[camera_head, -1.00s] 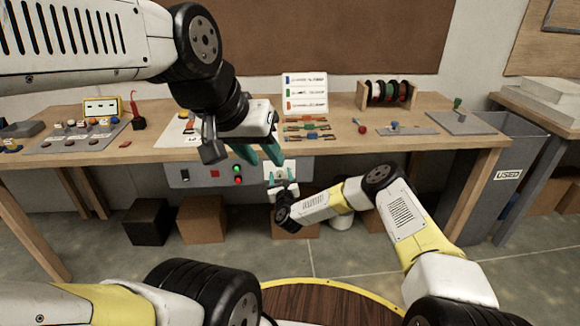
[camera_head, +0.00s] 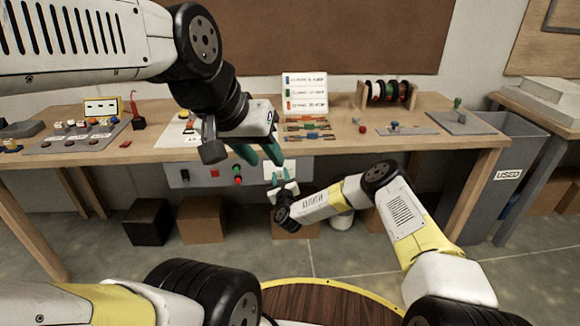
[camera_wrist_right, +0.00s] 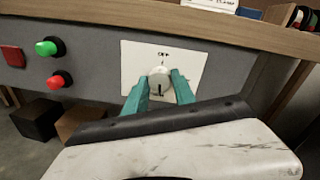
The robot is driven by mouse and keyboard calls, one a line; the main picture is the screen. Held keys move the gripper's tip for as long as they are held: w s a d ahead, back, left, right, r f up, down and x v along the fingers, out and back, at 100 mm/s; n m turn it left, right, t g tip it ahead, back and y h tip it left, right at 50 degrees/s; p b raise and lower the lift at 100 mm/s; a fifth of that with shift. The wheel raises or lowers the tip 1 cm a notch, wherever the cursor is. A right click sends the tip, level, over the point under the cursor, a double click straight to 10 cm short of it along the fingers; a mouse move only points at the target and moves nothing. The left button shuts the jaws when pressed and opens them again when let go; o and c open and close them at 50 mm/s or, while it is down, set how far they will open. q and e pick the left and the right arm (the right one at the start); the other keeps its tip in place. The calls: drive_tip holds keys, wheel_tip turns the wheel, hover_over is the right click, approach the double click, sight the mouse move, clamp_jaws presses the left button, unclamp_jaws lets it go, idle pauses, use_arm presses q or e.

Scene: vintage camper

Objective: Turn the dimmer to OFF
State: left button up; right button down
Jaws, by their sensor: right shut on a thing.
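The dimmer is a pale round knob (camera_wrist_right: 158,79) on a white plate (camera_wrist_right: 188,57) on the grey front panel under the bench. In the right wrist view, small lettering that looks like OFF sits above the knob, and a dark mark shows on the knob's lower part. My right gripper (camera_wrist_right: 160,88) is shut on the knob, one teal finger on each side. In the head view the knob is hidden behind the right gripper (camera_head: 280,174). My left gripper (camera_head: 262,155) hangs in front of the bench edge, fingers apart and empty, close above the right gripper.
A green light (camera_wrist_right: 46,48) and a red light (camera_wrist_right: 58,80) sit left of the plate, with a red square (camera_head: 214,174) and a black switch (camera_head: 184,174) further left. Boxes (camera_head: 201,220) stand below. The bench top (camera_head: 350,140) overhangs the panel.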

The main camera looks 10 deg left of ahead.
drive_tip(key=n, duration=0.4)
drive_tip(key=shift+a, duration=0.1)
drive_tip(key=n, duration=0.4)
drive_tip(key=shift+r, duration=0.1)
drive_tip(key=n, duration=0.4)
drive_tip(key=shift+a+h, duration=0.1)
drive_tip(key=shift+h, duration=0.3)
drive_tip(key=n, duration=0.4)
drive_tip(key=shift+n, duration=0.3)
drive_tip(key=n, duration=0.4)
drive_tip(key=shift+s, duration=0.1)
drive_tip(key=n, duration=0.4)
drive_tip(key=shift+a+n+h, duration=0.1)
drive_tip(key=shift+n+h, duration=0.2)
drive_tip(key=shift+h, duration=0.1)
drive_tip(key=n, duration=0.4)
drive_tip(key=shift+f+t, duration=0.25)
drive_tip(key=shift+t, duration=0.05)
drive_tip(key=shift+n, duration=1.8)
